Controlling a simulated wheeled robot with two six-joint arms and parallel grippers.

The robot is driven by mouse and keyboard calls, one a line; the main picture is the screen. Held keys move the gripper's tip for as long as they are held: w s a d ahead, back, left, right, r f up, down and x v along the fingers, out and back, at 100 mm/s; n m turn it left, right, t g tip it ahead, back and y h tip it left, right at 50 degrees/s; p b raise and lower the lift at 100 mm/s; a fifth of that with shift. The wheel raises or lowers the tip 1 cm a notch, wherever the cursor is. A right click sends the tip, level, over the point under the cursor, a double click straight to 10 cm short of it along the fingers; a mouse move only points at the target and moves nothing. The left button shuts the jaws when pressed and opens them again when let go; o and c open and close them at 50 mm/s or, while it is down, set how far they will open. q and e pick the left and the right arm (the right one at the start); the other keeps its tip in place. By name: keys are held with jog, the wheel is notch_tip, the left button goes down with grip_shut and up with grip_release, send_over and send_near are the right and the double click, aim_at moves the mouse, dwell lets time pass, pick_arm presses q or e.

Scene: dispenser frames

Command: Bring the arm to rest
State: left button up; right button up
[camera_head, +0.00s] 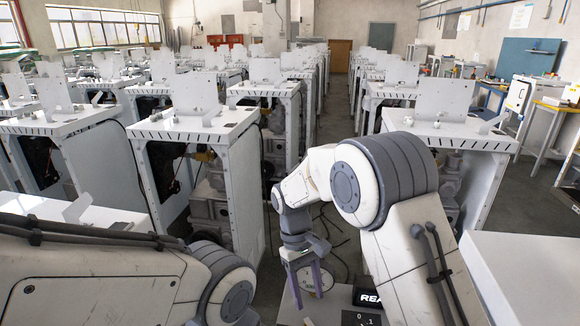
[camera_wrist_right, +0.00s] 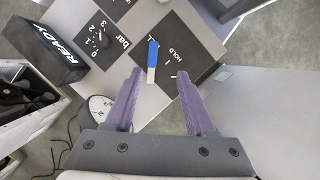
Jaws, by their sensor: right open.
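My right arm reaches down in the middle of the head view. Its gripper (camera_head: 308,279) points downward, with two purple fingers apart and nothing between them. In the right wrist view the same gripper (camera_wrist_right: 156,85) is open and empty, above a grey panel (camera_wrist_right: 150,98). A blue and white lever (camera_wrist_right: 152,58) on a black plate marked HOLD (camera_wrist_right: 178,44) lies just beyond the fingertips, apart from them. My left arm crosses the lower left of the head view; its gripper is out of view.
A black READY box (camera_wrist_right: 44,51) and a dial (camera_wrist_right: 97,40) marked bar sit on the panel; the box also shows in the head view (camera_head: 368,297). Rows of white dispenser frames (camera_head: 195,125) stand on both sides. A clear aisle (camera_head: 340,105) runs between them.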

jog(key=s+r+t+y, duration=0.1)
jog(key=s+r, duration=0.3)
jog(key=s, duration=0.7)
jog(key=s+r+n+t+y, duration=0.1)
jog(key=s+r, duration=0.3)
jog(key=s, duration=0.8)
jog(key=shift+r+t+y, duration=0.15)
jog(key=shift+t+y, duration=0.35)
jog(key=shift+t, duration=0.2)
jog(key=shift+s, duration=0.1)
